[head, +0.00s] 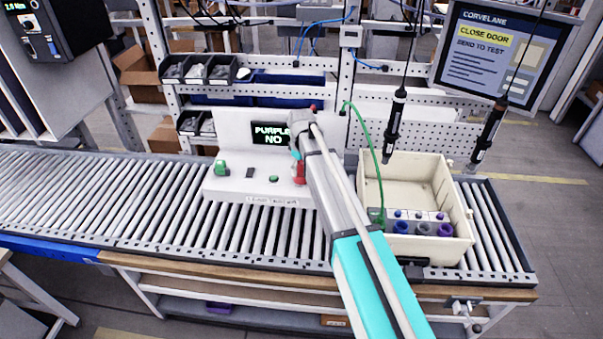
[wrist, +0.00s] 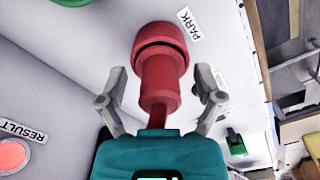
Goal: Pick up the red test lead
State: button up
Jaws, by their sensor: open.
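The red test lead (wrist: 160,62) is a thick red cylinder with a wider ringed end, beside a PARK label on the white test unit. My open gripper (wrist: 160,88) has one finger on each side of its body, with visible gaps. In the head view the red lead (head: 300,172) shows beside my arm at the right part of the unit (head: 233,184), partly hidden by my wrist. My gripper's fingertips are hard to make out there.
Two black screwdrivers (head: 394,125) hang above. The roller conveyor (head: 110,195) is clear on the left.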

dwell(0.5)
grip_shut()
jog(key=shift+r, duration=0.2)
dwell(0.3)
notch_tip(320, 180, up, 3)
jog(key=p, duration=0.3)
jog(key=s+d+r+p, duration=0.3)
jog(key=s+r+p, duration=0.6)
jog(key=s, duration=0.4)
jog(key=shift+s+d+r+p, duration=0.25)
jog(key=shift+d+r+p, duration=0.1)
jog(key=shift+p, duration=0.15)
